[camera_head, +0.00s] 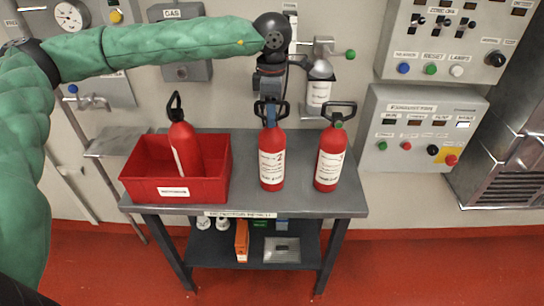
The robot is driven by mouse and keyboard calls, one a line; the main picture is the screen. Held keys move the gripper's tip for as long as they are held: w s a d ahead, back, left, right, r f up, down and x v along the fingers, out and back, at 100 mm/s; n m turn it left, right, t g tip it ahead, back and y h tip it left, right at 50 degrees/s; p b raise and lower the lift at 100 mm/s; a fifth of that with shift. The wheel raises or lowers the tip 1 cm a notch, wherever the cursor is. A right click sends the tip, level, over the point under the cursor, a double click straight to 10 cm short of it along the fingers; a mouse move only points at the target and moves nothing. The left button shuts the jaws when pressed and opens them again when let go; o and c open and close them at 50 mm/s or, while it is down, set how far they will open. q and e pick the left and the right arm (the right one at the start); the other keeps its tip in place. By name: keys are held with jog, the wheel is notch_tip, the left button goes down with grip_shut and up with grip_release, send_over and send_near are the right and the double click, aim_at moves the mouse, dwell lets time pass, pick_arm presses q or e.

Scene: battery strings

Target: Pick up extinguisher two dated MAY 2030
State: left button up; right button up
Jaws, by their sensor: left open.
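Extinguisher two (272,172) is a red bottle with a white label bearing a large 2. It stands upright on the grey metal table (250,208), in the middle. The smaller print with its date is too small to read. My left arm, in a green sleeve, reaches over from the left, and my left gripper (270,112) points down at the top of extinguisher two, by its black handle. The gripper is open. I cannot tell whether its fingers are on either side of the handle. My right gripper is not in view.
Another extinguisher (330,165), labelled 3, stands close to the right of it. A red bin (175,190) at the table's left holds a tilted extinguisher (185,148). Wall panels and a holder (318,92) are behind. The lower shelf (255,255) carries small items.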

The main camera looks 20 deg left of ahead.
pick_arm(q)
grip_shut()
dwell(1.3)
jog(key=shift+w+r, duration=0.1)
